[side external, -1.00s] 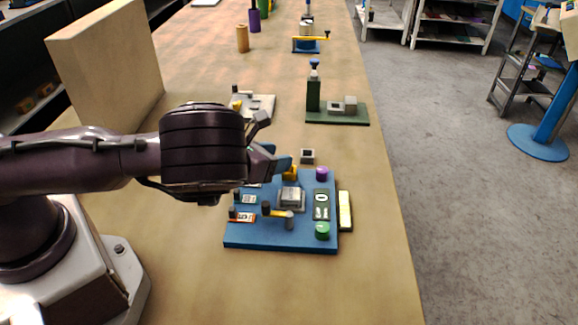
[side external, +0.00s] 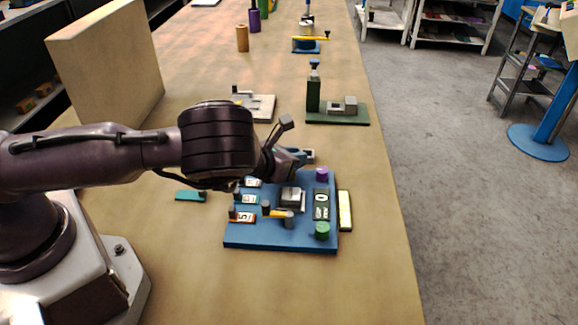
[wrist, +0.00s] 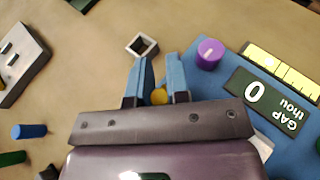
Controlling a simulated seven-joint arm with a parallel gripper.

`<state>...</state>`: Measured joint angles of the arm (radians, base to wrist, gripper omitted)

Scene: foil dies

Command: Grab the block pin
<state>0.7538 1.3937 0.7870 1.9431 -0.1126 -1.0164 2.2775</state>
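No part is labelled as the block pin. A small hollow square metal block (wrist: 142,45) lies on the table just beyond my fingertips in the wrist view; in the side view it (side external: 309,156) is partly behind my gripper. My gripper (wrist: 158,68) has its two blue fingers parted, with a gap between the tips. A round yellow piece (wrist: 159,97) shows between the fingers; I cannot tell whether they touch it. The blue board (side external: 270,240) is below and in front of my gripper in the side view, with a grey block (side external: 291,195) on it.
A purple knob (wrist: 210,53), a "GAP thou" plate (wrist: 262,100) and a yellow strip (wrist: 280,70) are right of the fingers. A green fixture (side external: 335,116) and pale plate (side external: 262,106) stand farther back. A teal piece (side external: 190,196) lies left of the board. Table right of the board is clear.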

